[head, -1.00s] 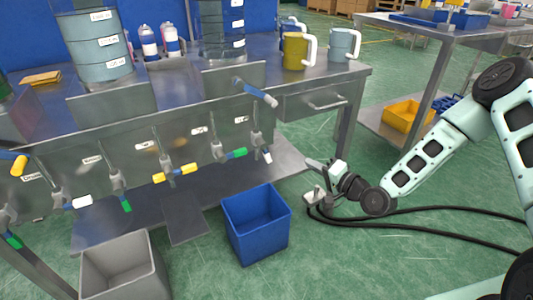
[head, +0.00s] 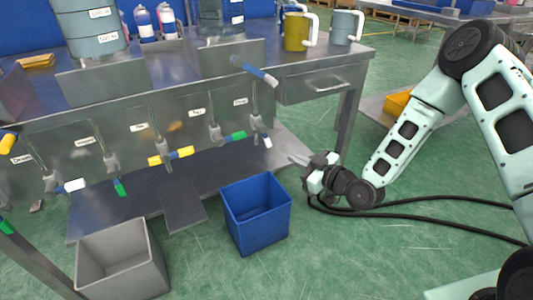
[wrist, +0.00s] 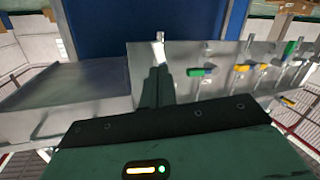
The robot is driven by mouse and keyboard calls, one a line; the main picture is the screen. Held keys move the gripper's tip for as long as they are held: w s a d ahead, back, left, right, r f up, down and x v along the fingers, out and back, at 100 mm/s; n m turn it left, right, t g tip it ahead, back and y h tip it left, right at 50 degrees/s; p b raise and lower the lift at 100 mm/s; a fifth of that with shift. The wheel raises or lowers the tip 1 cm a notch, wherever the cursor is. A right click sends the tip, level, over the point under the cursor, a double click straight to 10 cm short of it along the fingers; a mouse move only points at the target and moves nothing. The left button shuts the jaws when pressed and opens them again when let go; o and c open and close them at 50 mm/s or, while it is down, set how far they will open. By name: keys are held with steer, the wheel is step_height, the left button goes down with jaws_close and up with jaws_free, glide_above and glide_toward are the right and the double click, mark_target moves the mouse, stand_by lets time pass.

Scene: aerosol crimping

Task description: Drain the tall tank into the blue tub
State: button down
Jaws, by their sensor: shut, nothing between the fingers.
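Two clear tanks of bluish liquid stand on the bench, a left one (head: 97,45) and a right one (head: 208,14); both are cut off at the top, so I cannot tell which is taller. The blue tub (head: 240,226) stands upright on the floor before the bench, looking empty. My gripper (head: 293,160) is shut and empty, right of and above the tub in the picture. In the wrist view its fingertips (wrist: 157,70) point towards a white-handled valve (wrist: 158,52), apparently just short of it. That valve also shows in the head view (head: 267,141).
Several valves line the bench front, including a green-handled one (head: 238,135) and a yellow-handled one (head: 167,156). A blue-handled lever (head: 262,75) juts out above. A grey bin (head: 105,250) stands left of the tub. Black cables (head: 430,200) lie on the floor at right.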

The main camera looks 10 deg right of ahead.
mark_target(264, 134)
steer(key=s+a+f+n+b, duration=0.1)
steer(key=a+n+b, duration=0.35)
steer(key=n, duration=1.45)
steer(key=w+a+b, duration=0.2)
steer(key=w+a, duration=0.1)
steer(key=w, duration=0.5)
steer(key=shift+w+y, duration=0.3)
steer(key=shift+w, duration=0.05)
steer(key=shift+r, duration=0.1)
steer(key=shift+w+b, duration=0.15)
steer(key=shift+b, duration=0.25)
